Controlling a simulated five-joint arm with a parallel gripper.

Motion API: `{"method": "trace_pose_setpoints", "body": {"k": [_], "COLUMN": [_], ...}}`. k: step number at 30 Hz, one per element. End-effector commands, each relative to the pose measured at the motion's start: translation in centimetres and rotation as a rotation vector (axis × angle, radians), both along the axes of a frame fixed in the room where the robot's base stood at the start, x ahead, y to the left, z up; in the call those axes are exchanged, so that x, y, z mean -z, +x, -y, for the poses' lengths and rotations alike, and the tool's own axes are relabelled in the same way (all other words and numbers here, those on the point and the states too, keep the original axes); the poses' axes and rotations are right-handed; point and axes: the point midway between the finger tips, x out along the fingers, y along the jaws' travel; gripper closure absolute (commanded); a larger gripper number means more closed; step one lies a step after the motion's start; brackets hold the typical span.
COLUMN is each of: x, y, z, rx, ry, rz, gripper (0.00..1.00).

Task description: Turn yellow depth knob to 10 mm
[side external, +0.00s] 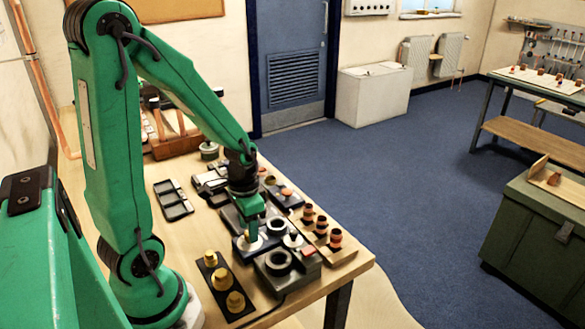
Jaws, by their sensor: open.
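My green arm reaches over the bench, and my gripper (252,234) points down at a dark blue block (239,248) with a pale round disc (250,245) on it. The fingertips are at or just above the disc; I cannot tell whether they touch it. The jaws are open, though the gap between them is too small to see clearly. I cannot make out a yellow depth knob or a 10 mm mark; the gripper covers part of this spot.
A black tray (246,315) with brass-coloured fittings lies at the front left. Grey blocks with dark rings (279,261) stand close to the right of the gripper. A wooden tray (343,257) holds copper fittings. A dark tray (173,199) lies further back on the wooden bench (334,284).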

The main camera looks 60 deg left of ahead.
Motion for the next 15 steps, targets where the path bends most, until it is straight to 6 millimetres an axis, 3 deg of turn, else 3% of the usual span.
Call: {"method": "trace_pose_setpoints", "body": {"k": [15], "x": [1.12], "y": [-0.05], "z": [0.02], "rx": [0.000], "ry": [0.000], "rz": [0.000], "gripper": [0.57]}}
